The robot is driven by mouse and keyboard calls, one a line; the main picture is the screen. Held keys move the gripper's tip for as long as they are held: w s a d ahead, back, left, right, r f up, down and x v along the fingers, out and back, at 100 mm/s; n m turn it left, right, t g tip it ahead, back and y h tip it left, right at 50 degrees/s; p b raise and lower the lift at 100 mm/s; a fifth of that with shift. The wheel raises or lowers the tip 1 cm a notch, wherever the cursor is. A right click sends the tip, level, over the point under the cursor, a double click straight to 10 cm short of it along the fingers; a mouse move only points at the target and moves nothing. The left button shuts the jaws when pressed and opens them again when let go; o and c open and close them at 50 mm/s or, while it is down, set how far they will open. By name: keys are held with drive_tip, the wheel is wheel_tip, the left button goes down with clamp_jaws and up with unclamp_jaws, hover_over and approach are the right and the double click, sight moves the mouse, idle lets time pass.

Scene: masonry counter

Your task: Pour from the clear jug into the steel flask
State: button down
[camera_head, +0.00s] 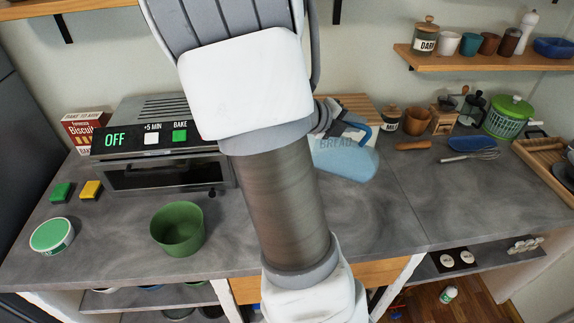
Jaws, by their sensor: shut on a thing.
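The clear jug (346,163) is a see-through, light blue vessel right of my arm, above the counter in the picture. It looks tilted, with its body reaching down and right. My gripper (340,122), dark grey and partly hidden by my arm, is shut on the jug near its handle. I cannot tell the liquid level inside. I do not see the steel flask; my arm covers the middle of the counter, and the flask may be behind it.
A toaster oven (160,150) and a green pot (178,228) stand left of my arm. A wooden bread box (352,102) is behind the jug. A whisk (470,156) and wooden tray (545,165) lie right. The counter's right-front area (440,205) is clear.

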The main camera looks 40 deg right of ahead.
drive_tip(key=shift+w+a+r+n+g+h+b, duration=0.1)
drive_tip(key=shift+w+a+r+h+b, duration=0.15)
drive_tip(key=shift+r, duration=0.2)
drive_tip(key=shift+w+a+r+n+g+h+b, duration=0.1)
drive_tip(key=shift+a+r+h+b, duration=0.05)
drive_tip(key=shift+a+r+h, duration=0.3)
drive_tip(key=shift+w+a+r+n+g+h+b, duration=0.1)
drive_tip(key=shift+w+a+r+h+b, duration=0.1)
drive_tip(key=shift+r, duration=0.3)
idle(6.6)
